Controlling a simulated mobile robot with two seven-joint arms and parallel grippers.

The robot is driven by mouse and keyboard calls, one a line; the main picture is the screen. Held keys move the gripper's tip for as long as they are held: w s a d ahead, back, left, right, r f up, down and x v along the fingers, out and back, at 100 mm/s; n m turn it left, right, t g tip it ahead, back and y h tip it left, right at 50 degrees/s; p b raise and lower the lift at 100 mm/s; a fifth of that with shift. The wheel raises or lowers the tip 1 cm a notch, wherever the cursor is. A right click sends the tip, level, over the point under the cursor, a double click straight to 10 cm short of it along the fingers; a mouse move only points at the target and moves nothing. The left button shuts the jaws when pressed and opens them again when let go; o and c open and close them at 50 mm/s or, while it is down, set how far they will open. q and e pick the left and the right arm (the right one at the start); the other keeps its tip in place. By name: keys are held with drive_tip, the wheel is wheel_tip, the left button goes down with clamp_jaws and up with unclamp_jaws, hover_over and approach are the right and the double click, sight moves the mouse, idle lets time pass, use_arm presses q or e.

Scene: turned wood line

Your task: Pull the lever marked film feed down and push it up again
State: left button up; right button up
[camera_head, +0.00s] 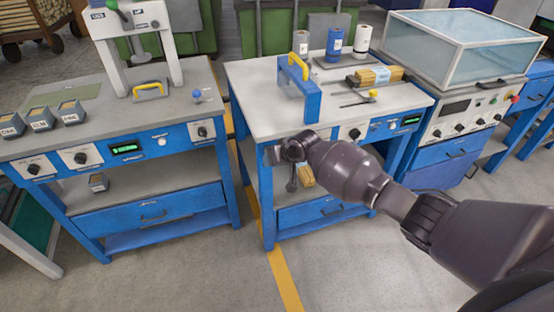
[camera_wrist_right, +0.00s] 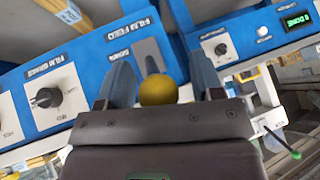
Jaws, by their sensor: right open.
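In the right wrist view, the FILM FEED label (camera_wrist_right: 103,38) is on a blue panel beside a grey slotted plate (camera_wrist_right: 150,58). A yellow ball knob (camera_wrist_right: 158,90) stands in front of that plate, between the two fingers of my right gripper (camera_wrist_right: 160,77). The fingers are apart, one on each side of the knob; I cannot tell whether either touches it. In the head view, my right gripper (camera_head: 280,153) is at the front left of the middle bench (camera_head: 255,110) and hides the lever. My left gripper is not in view.
A FILM BRAKE knob (camera_wrist_right: 46,97) is left of the lever. A blue drawer (camera_head: 310,213) is below. Open floor lies in front.

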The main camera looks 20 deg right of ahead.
drive_tip(key=p+v, duration=0.2)
drive_tip(key=v, duration=0.8)
drive_tip(key=shift+s+r+p, duration=0.2)
drive_tip(key=shift+r+p, duration=0.15)
drive_tip(key=shift+p, duration=0.05)
drive_tip(key=shift+d, duration=0.1)
